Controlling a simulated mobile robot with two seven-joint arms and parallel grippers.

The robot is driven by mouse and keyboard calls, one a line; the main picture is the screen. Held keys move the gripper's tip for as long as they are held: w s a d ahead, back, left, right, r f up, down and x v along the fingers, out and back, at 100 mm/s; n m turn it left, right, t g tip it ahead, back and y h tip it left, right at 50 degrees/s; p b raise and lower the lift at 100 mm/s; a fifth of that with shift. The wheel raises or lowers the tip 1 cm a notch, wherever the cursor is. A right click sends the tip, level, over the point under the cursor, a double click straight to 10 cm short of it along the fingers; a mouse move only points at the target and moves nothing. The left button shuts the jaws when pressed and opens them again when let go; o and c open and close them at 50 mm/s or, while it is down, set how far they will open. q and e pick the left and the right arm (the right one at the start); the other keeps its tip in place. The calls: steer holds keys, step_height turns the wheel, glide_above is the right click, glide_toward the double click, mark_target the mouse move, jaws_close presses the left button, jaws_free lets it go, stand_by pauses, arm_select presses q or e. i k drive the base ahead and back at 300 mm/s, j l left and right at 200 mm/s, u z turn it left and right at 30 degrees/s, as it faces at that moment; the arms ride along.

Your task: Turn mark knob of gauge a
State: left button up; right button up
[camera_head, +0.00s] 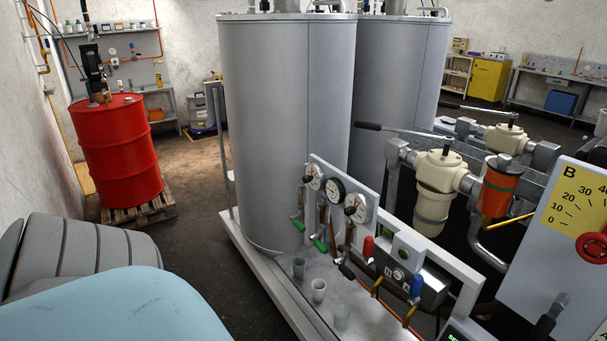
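A light grey box (530,270) stands at the right edge. It carries a yellow dial (575,212) marked B, with a scale from 0 upward, and a red knob (593,247) is beside that scale. The letter A (603,336) shows in the bottom right corner, but the gauge it may belong to is cut off, and I see no mark knob for it. Three small round white gauges sit in a row on a panel: left (313,177), middle (336,190) and right (358,207). I cannot read letters on them. Neither of my grippers is in view.
Two tall grey tanks (285,120) stand behind the gauge panel. Small cups (318,290) stand on the tray in front. A black lever (555,310) sticks out from the grey box. A red drum (115,150) stands on a pallet at the left. Dark floor is clear between.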

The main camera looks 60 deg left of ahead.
mark_target(306, 180)
steer(key=j, duration=1.6)
steer(key=i+j+u, duration=0.1)
steer(key=j, duration=1.55)
